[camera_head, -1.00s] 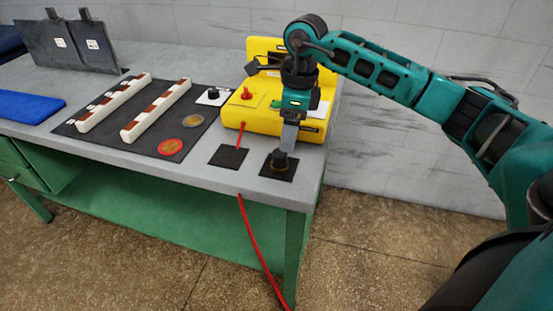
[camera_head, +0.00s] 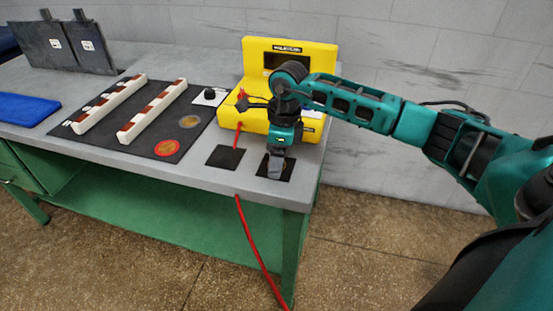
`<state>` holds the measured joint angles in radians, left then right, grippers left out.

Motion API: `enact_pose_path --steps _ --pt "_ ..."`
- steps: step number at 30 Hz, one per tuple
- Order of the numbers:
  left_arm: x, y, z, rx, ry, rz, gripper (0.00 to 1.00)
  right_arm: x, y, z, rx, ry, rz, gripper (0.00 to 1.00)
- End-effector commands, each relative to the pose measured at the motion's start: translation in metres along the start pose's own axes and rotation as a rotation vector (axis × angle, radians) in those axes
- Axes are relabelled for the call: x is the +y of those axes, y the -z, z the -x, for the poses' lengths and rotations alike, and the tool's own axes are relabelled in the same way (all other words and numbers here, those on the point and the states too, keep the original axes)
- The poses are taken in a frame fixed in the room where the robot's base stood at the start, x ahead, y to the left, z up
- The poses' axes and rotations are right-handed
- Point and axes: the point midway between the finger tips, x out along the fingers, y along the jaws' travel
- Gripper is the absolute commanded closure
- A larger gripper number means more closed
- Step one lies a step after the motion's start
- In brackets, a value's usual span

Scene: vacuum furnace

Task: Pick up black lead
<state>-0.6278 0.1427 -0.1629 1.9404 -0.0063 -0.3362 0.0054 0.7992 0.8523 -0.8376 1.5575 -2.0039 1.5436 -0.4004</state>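My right gripper (camera_head: 275,171) points down at the right black pad (camera_head: 288,171) near the table's front right corner. Its fingers reach down to about pad level. The small dark piece on that pad, perhaps the black lead, is now hidden behind the fingers. I cannot tell whether the fingers are open or shut on it. No black cable shows clearly. My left gripper is not in view.
A yellow device (camera_head: 260,50) stands close behind my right gripper. A second black pad (camera_head: 225,157) lies to the left. A red cable (camera_head: 254,243) hangs off the front edge. A dark mat (camera_head: 112,123) holds two white-and-brown strips and two discs.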

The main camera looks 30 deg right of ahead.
Motion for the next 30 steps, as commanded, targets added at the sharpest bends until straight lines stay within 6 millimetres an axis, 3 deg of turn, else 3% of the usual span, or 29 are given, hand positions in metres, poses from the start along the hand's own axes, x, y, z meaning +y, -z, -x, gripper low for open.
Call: enact_pose_path --steps 2,19,30 --pt "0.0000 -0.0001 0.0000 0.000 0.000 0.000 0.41 -0.0001 0.0000 0.0004 0.000 0.000 0.000 0.36" --pt "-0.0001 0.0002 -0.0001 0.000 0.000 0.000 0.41 -0.0001 0.0000 0.0007 0.000 0.000 0.000 0.90" --pt "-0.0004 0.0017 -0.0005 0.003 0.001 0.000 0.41 -0.0007 -0.0013 0.0078 -0.003 0.002 0.000 0.90"
